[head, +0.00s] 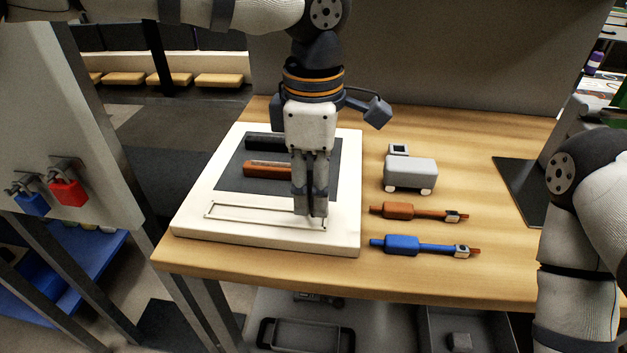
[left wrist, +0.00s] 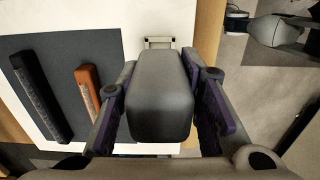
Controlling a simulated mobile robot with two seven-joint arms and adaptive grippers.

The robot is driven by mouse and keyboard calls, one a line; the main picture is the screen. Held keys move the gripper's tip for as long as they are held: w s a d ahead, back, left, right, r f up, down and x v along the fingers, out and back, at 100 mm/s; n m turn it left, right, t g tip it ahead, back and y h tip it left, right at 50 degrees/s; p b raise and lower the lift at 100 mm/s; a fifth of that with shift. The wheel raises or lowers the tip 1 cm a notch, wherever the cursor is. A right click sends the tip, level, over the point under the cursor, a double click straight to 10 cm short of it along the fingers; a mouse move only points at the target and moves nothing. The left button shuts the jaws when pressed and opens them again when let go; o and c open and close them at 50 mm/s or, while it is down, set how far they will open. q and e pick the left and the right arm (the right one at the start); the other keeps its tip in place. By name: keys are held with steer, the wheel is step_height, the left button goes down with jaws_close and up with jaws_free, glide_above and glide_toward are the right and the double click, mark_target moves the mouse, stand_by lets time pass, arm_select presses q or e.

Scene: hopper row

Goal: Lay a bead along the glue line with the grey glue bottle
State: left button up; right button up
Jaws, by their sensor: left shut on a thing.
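My left gripper (head: 310,210) points down over the right end of the glue line (head: 255,215), a thin long outline near the front of a white board (head: 190,222). In the left wrist view the gripper (left wrist: 165,105) is shut on the grey glue bottle (left wrist: 160,95), whose rounded grey body fills the space between the fingers. In the head view the fingers mostly hide the bottle. Its nozzle is hidden, and I cannot tell whether it touches the board. One end of the outline (left wrist: 158,42) shows past the bottle in the wrist view. My right gripper is out of view.
A dark mat (head: 232,176) on the board carries an orange bar (head: 265,169) and a black bar (head: 265,142). To the right lie a grey block-shaped thing (head: 410,173), an orange tool (head: 400,211) and a blue tool (head: 405,244). The wooden table (head: 490,280) is clear at front right.

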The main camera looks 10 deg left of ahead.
arm_select(q)
steer(key=shift+f, duration=0.55)
steer(key=shift+a+f, duration=0.1)
steer(key=shift+a, duration=2.2)
steer(key=shift+a, duration=0.1)
steer(key=shift+w+a, duration=0.15)
steer(key=shift+a, duration=2)
steer(key=shift+w+a, duration=0.1)
steer(key=shift+a, duration=2.15)
steer(key=shift+a, duration=0.1)
